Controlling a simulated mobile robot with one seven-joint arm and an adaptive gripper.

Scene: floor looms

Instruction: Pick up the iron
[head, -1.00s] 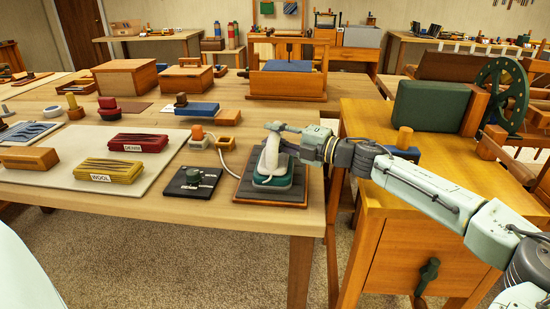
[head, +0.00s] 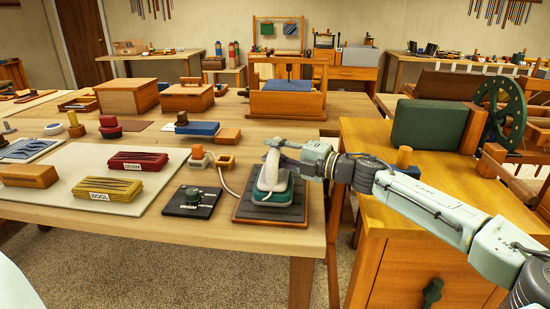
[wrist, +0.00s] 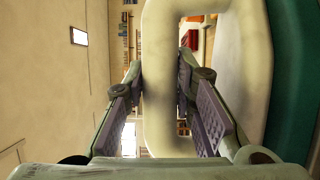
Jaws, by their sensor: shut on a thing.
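The iron (head: 271,190) has a pale cream handle and a green body. It is at the front right of the wooden table, on or just above a dark ribbed pad (head: 262,209) in a wooden frame; I cannot tell whether it touches the pad. My gripper (head: 275,148) reaches in from the right at handle height. In the wrist view my gripper (wrist: 160,95) has its two padded fingers on either side of the cream handle (wrist: 157,60), shut on it. The green body of the iron (wrist: 292,90) shows at the right edge there.
The pale mat (head: 60,201) holds yellow and red bundles. A wooden cabinet (head: 425,225) stands to the right.

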